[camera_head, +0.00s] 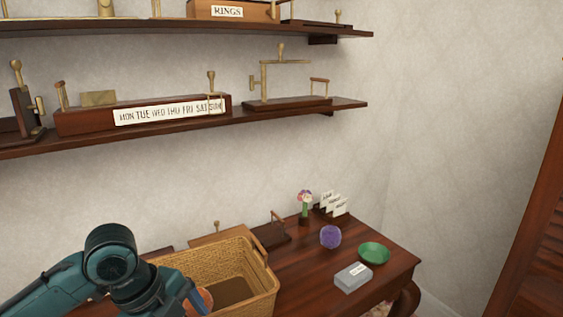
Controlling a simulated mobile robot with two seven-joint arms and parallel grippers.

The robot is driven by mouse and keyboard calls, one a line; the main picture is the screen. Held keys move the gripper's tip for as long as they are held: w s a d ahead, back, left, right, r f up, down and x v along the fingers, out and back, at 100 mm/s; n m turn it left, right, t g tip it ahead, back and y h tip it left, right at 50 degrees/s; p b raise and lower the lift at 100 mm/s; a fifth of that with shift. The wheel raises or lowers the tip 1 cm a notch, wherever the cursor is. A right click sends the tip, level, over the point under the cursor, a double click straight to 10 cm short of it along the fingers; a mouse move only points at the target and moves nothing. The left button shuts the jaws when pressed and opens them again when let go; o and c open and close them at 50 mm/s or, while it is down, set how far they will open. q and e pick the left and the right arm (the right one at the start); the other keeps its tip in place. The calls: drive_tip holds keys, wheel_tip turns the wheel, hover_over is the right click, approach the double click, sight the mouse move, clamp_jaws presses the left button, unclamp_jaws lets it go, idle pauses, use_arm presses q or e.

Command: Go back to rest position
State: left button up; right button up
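My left arm comes in at the lower left, teal and black, bent at a dark round joint. Its lower part passes in front of the left side of a woven wicker basket and runs out of the bottom of the picture. No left gripper fingers show. My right arm and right gripper do not show.
The wicker basket (265,281) stands on a dark wooden table (312,262). To its right are a grey labelled box (352,278), a green bowl (374,253), a purple ball (330,237) and a small flower figure (305,204). Wall shelves (345,104) hang above.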

use_arm(q)
drive_tip(key=d+f+n+t+h, duration=0.4)
drive_tip(key=d+f+n, duration=0.3)
drive_tip(key=f+n, duration=0.45)
drive_tip(key=s+a+f+n+t+y, duration=0.2)
drive_tip(key=s+a+f+n, duration=0.1)
drive_tip(key=s+f, duration=0.3)
drive_tip(key=s+a+f+n+t+y, duration=0.2)
drive_tip(key=s+f+n, duration=0.3)
drive_tip(key=f, duration=0.3)
drive_tip(key=shift+s+a+f, duration=0.15)
drive_tip(key=shift+s+a, duration=0.35)
drive_tip(key=shift+s, duration=0.1)
